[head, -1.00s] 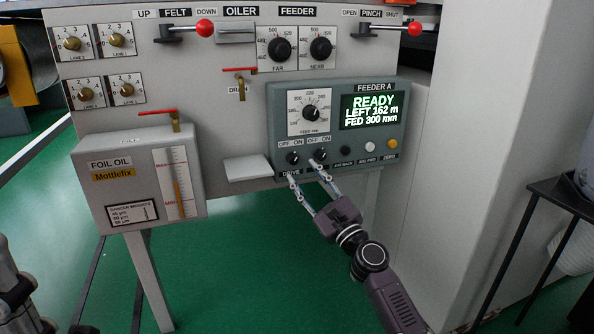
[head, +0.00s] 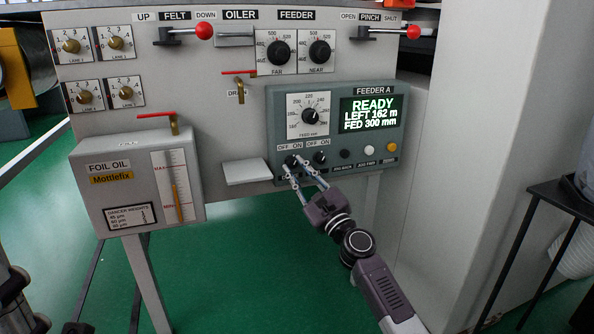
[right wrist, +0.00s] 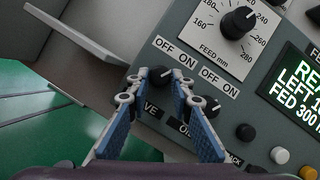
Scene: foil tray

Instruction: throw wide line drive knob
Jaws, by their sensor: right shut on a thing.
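The feeder A control box (head: 275,110) carries two black OFF/ON knobs below its feed dial. The left one is the drive knob (right wrist: 157,77), its label partly covered. My right gripper (head: 298,166) is shut on this knob; in the right wrist view its blue-padded fingers (right wrist: 161,84) stand on either side of it. I cannot tell for sure which way the knob's mark points. The second OFF/ON knob (head: 320,157) is just right of the fingers. The display (head: 371,110) reads READY, LEFT 162 m, FED 300 mm. My left gripper is not in view.
Black, white and yellow buttons (head: 391,147) sit right of the knobs. A small pale shelf (head: 247,172) juts out left of the box. The foil oil tank (head: 135,180) is further left. The floor (head: 240,270) below is clear.

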